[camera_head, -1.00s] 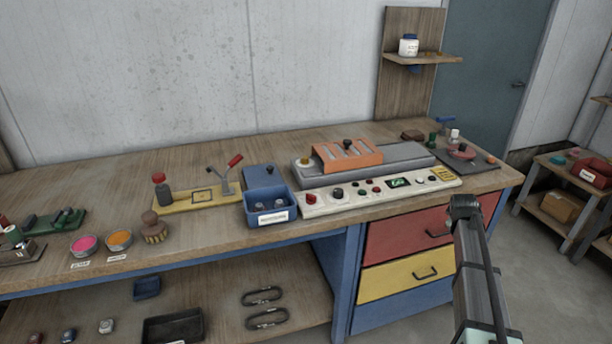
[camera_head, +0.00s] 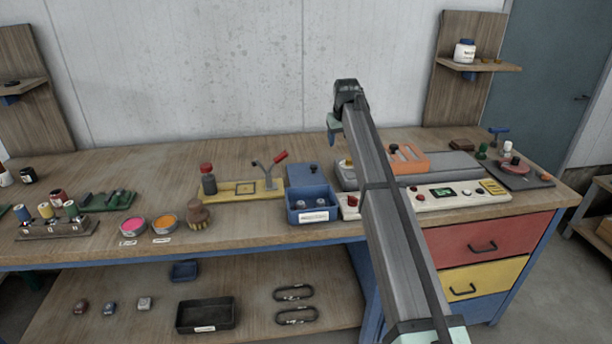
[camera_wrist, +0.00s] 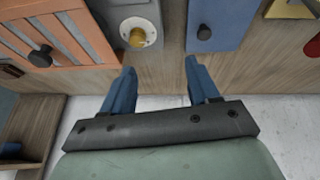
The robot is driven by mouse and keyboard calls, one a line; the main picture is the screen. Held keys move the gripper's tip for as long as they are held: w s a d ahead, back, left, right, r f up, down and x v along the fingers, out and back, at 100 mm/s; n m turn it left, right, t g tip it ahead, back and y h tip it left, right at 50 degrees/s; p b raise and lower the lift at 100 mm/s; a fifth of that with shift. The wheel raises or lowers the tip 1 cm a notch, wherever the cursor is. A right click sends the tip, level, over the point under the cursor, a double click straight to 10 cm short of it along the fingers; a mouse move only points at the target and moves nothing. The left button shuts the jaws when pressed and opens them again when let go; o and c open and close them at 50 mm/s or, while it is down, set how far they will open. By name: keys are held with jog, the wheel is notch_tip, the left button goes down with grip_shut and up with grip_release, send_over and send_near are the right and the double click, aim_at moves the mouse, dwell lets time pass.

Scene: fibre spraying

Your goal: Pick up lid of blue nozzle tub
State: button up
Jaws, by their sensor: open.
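The blue nozzle tub (camera_head: 313,217) stands open near the bench's front edge, with small grey nozzles inside and a label on its front. Its lid seems to be the flat blue panel (camera_head: 298,178) with a dark knob, right behind the tub. The lid also shows in the wrist view (camera_wrist: 222,14), at the upper right, with its knob clear. My gripper (camera_head: 333,137) hangs above the back of the bench, behind and right of the lid. In the wrist view my gripper (camera_wrist: 160,67) is open and empty, its blue fingers apart from the lid.
The grey machine (camera_head: 455,160) with an orange cover (camera_head: 416,151) and the control panel (camera_head: 462,198) stand right of the lid. A yellow plate (camera_head: 225,192) with a red-capped bottle (camera_head: 208,182) and a red-handled lever (camera_head: 270,166) is on the left.

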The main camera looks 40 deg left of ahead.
jog(key=s+a+g, duration=0.2)
jog(key=s+a, duration=0.1)
jog(key=a, duration=0.4)
send_over(314, 166)
jog(key=s+d, duration=0.2)
jog(key=shift+m, duration=0.4)
notch_tip(314, 166, down, 9)
jog(key=shift+d+f, duration=0.1)
jog(key=shift+w+a+x, duration=0.15)
jog(key=shift+a+x, duration=0.05)
jog(key=shift+x, duration=1.05)
jog(key=shift+w+a+x, duration=0.15)
jog(key=shift+a+x, duration=0.05)
jog(key=shift+x, duration=1.05)
grip_shut()
